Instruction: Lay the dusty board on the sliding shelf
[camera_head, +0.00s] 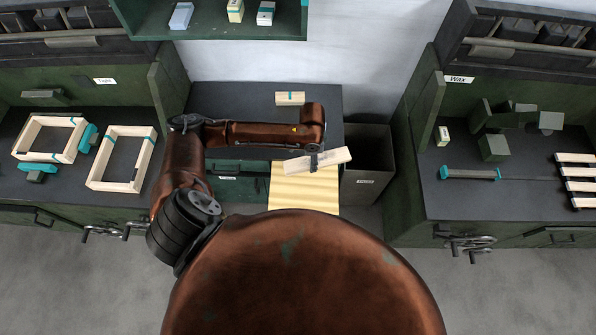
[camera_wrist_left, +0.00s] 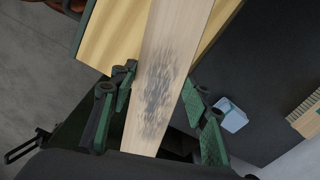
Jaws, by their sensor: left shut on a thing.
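The dusty board (camera_head: 335,157) is a pale wooden plank. It lies across my left gripper (camera_head: 313,161), tilted a little and above the sliding shelf. In the left wrist view the dusty board (camera_wrist_left: 168,65) has a dark grey smudge on its face. There my left gripper (camera_wrist_left: 158,105) has its fingers on either side of the board, shut on it. The sliding shelf (camera_head: 303,188) is a yellow wooden panel pulled out below the middle worktop. The shelf (camera_wrist_left: 120,35) also shows behind the board in the left wrist view. My right gripper is not in view.
A dark bin (camera_head: 368,165) stands just right of the shelf. A light blue box (camera_wrist_left: 230,114) shows on the worktop. Wooden frames (camera_head: 122,158) lie on the left bench.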

